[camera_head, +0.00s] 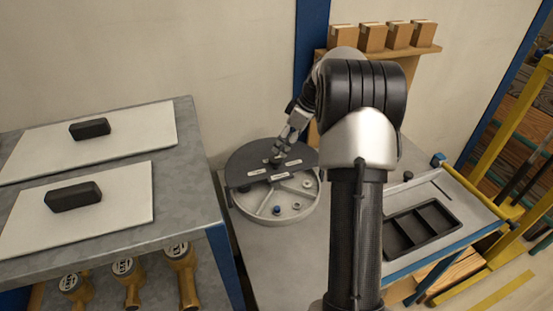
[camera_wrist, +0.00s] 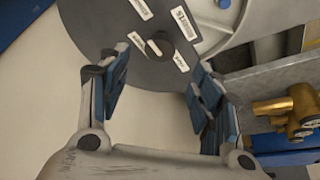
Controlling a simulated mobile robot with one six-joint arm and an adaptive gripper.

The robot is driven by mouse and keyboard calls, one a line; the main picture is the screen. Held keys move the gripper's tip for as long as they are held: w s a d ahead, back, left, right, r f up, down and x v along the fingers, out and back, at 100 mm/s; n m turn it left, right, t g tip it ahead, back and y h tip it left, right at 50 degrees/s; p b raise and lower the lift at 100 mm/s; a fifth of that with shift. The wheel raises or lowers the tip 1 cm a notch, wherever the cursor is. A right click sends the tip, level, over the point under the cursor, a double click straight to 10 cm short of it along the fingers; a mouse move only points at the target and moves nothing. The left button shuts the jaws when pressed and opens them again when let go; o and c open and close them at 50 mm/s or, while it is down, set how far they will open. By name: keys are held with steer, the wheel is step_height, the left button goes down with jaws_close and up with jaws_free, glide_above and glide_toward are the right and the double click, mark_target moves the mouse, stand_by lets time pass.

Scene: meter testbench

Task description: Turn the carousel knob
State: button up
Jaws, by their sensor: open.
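The carousel is a round grey tray (camera_head: 297,208) with divided compartments, partly covered by a dark plate (camera_head: 243,167) with white labels. It stands on the bench left of my arm. The carousel knob (camera_wrist: 159,46) is a dark round piece on the plate, seen between the labels in the wrist view. My gripper (camera_wrist: 158,80) is open and empty, with blue pads on its fingers. In the wrist view the fingertips lie either side of the knob's line, and the knob shows just beyond them. In the head view my gripper (camera_head: 279,158) is over the plate; contact cannot be told.
A black divided tray (camera_head: 421,232) lies on the bench to the right. A metal table (camera_head: 185,205) with white boards and black blocks stands at left, with brass meters (camera_head: 126,270) below. Small boxes (camera_head: 398,35) sit on a shelf behind my arm.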

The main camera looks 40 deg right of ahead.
mark_target(276, 158)
steer(key=b+x, duration=0.1)
steer(key=x, duration=0.7)
steer(key=shift+w+a+f, duration=0.1)
steer(key=c, duration=1.1)
steer(key=shift+o, duration=0.2)
